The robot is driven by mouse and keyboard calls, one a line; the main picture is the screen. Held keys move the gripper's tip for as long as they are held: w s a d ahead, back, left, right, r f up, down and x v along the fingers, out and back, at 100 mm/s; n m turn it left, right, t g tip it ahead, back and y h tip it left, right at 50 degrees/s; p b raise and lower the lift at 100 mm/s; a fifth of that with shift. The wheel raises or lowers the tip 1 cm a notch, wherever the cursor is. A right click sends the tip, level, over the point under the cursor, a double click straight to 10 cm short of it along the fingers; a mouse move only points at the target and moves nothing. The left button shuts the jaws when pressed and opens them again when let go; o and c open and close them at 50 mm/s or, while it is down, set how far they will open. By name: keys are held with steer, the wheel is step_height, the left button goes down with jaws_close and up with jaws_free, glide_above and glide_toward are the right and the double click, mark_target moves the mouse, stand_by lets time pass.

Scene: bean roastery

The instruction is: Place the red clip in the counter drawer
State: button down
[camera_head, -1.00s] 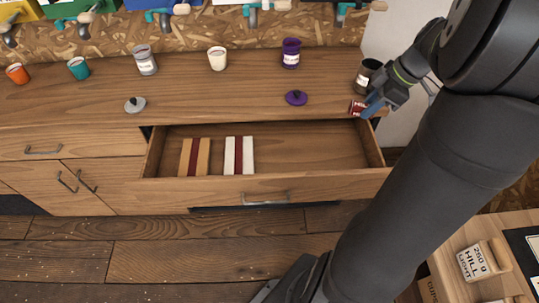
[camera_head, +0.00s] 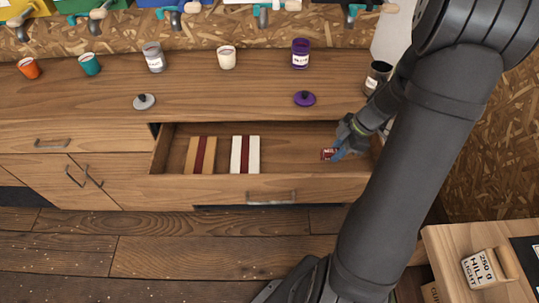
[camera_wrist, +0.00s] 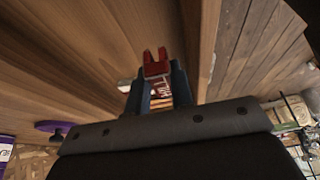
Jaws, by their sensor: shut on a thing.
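The red clip (camera_head: 328,154) shows at the tip of my gripper (camera_head: 339,150) in the head view. In the wrist view the clip (camera_wrist: 155,62) stands up between the two blue fingers, with pale lettering on its lower part. My gripper (camera_wrist: 158,92) is shut on it. The counter drawer (camera_head: 270,187) is pulled open. My gripper and the clip appear over the right part of its inside; how high above the floor of the drawer I cannot tell.
A tan box with a red band (camera_head: 191,157) and a white box with a red band (camera_head: 252,155) lie in the drawer's left half. Purple (camera_head: 304,99) and grey (camera_head: 144,102) lids and several cups stand on the counter (camera_head: 220,105). A dark jar (camera_head: 377,77) stands near the arm.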

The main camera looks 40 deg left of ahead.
step_height(320, 180, down, 4)
glide_above(292, 168)
steer(key=w+d, duration=0.1)
step_height(292, 168, down, 7)
steer(key=shift+d+r, duration=0.1)
steer(key=shift+r, duration=0.05)
steer(key=shift+f, duration=1.95)
steer(key=c, duration=1.3)
jaws_free()
steer(key=shift+f, duration=0.15)
steer(key=shift+o, duration=0.2)
steer(key=v, duration=1.2)
